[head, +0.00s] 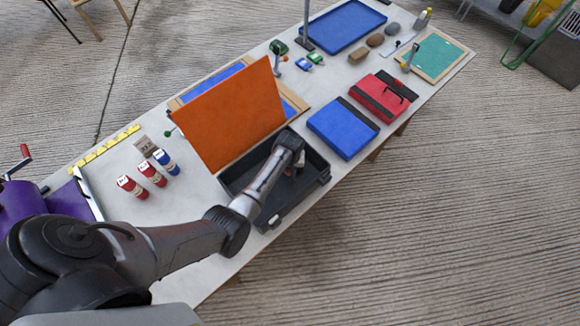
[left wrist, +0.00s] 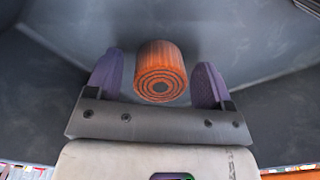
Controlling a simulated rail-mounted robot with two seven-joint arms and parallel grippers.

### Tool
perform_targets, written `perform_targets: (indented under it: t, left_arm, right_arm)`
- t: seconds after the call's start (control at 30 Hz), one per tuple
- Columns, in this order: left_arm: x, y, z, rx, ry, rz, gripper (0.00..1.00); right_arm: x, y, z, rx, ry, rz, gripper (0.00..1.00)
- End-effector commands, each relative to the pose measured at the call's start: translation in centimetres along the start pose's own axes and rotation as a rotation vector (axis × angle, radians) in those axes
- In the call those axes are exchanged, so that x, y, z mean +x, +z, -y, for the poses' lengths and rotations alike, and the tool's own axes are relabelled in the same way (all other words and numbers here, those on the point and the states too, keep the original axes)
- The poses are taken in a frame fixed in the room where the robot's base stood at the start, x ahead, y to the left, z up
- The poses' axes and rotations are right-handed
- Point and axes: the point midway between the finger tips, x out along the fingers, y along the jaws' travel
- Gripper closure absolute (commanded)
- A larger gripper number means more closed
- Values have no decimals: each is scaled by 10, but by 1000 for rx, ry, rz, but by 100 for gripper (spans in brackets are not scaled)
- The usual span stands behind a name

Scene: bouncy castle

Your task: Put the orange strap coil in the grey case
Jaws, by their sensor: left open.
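The orange strap coil (left wrist: 160,72) shows in the left wrist view as a striped roll, its spiral end facing the camera. It is between the two purple fingers of my left gripper (left wrist: 158,80), which stand apart with gaps on both sides. Dark grey surfaces of the case (left wrist: 60,45) surround it; I cannot tell whether the coil touches the floor. In the head view my left gripper (head: 297,168) reaches down into the open grey case (head: 268,218), and the coil is hidden there. My right gripper is not in view.
A tilted orange panel (head: 230,115) stands at the case's back edge. A blue case (head: 343,127) and red case (head: 382,95) lie to the right. The table's front edge runs close beside the grey case.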

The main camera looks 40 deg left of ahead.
Motion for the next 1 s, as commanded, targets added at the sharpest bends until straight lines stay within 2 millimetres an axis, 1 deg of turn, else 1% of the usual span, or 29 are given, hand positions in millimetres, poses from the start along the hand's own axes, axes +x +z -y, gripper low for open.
perform_targets:
  t: [0.13, 0.27, 0.6, 0.7, 0.9, 1.0]
  left_arm:
    - [-2, 0, 0, 0, 0, -1, 25]
    - [-14, 0, 0, 0, 1, -1, 25]
    - [-77, 0, -1, 1, 2, -3, 25]
    - [-93, 0, 0, 1, 1, -2, 25]
    - [-115, 0, 0, 1, 1, -1, 25]
    - [-121, 0, 0, 0, 0, 0, 25]
  right_arm:
    - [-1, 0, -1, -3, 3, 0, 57]
    - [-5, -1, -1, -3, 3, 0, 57]
    - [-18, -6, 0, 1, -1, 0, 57]
    - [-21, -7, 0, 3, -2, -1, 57]
    - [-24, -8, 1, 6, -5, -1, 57]
    - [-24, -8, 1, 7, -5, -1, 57]
